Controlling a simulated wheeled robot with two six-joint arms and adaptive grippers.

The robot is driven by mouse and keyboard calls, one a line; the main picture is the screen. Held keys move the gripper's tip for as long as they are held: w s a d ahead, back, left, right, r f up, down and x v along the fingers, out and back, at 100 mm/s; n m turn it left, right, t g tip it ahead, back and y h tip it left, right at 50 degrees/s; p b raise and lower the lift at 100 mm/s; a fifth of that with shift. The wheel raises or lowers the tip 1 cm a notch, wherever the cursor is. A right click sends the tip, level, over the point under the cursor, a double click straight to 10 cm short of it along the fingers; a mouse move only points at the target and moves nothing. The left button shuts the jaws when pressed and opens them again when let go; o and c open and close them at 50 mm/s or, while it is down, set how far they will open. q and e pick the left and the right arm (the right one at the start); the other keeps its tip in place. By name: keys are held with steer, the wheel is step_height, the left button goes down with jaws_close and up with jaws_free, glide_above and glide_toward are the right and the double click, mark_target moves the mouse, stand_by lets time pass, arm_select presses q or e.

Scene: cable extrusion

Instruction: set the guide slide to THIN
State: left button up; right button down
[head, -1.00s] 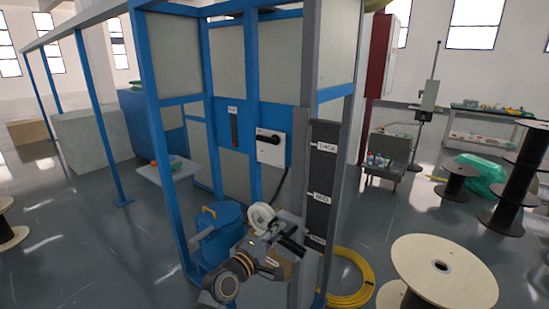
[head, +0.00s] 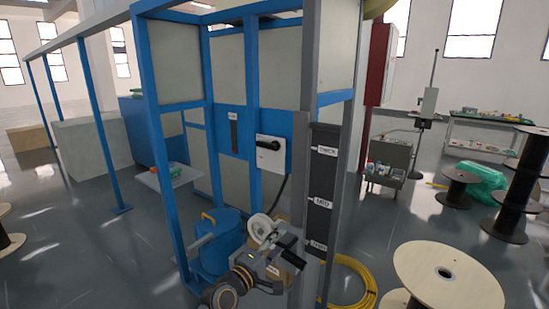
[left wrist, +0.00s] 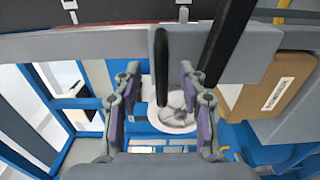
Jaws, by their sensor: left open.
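The guide slide's dark track (head: 321,180) runs down a grey post in the head view. It has white labels: THICK (head: 327,150) at the top, MID (head: 322,202) in the middle, and a small lower one (head: 319,246) that seems to read THIN. My left gripper (head: 288,250) is near the track's lower end, on its left side. In the left wrist view its purple-padded fingers (left wrist: 158,118) are open. A black rod (left wrist: 161,70) hangs from a grey block (left wrist: 258,50) and shows between the fingers; contact is not visible. My right gripper is out of view.
A white reel (head: 261,228) and a cardboard box (left wrist: 272,88) are close behind the left gripper. A blue drum (head: 218,245) stands left of it. A yellow cable coil (head: 358,288) lies on the floor to the right, near a wooden cable drum (head: 450,275).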

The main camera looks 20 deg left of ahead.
arm_select(q)
steer(key=p+v, duration=0.2)
steer(key=v, duration=0.6)
steer(key=shift+w, duration=0.1)
steer(key=s+a+f+m+g+y, duration=0.1)
steer(key=a+f+g+y, duration=0.15)
steer(key=f, duration=0.75)
steer(key=a+f+m+g+y, duration=0.1)
steer(key=a+f, duration=0.2)
steer(key=f, duration=0.8)
steer(key=s+a+f+m+g+y+p, duration=0.15)
steer(key=s+f, duration=0.35)
steer(key=f, duration=0.5)
steer(key=s+a+f+m+g+y, duration=0.1)
steer(key=s+a+f+m+g, duration=0.15)
steer(key=s+f, duration=0.5)
steer(key=s+f+m+g, duration=0.2)
steer(key=s+f, duration=0.4)
steer(key=s, duration=0.4)
steer(key=s+f+m+g, duration=0.3)
steer(key=s+f, duration=0.3)
steer(key=s, duration=0.5)
steer(key=s+f+m+g+y, duration=0.1)
steer(key=s+f+m+g, duration=0.2)
steer(key=s+f, duration=0.4)
steer(key=s, duration=0.3)
steer(key=shift+s+p, duration=0.2)
steer(key=shift+p, duration=0.1)
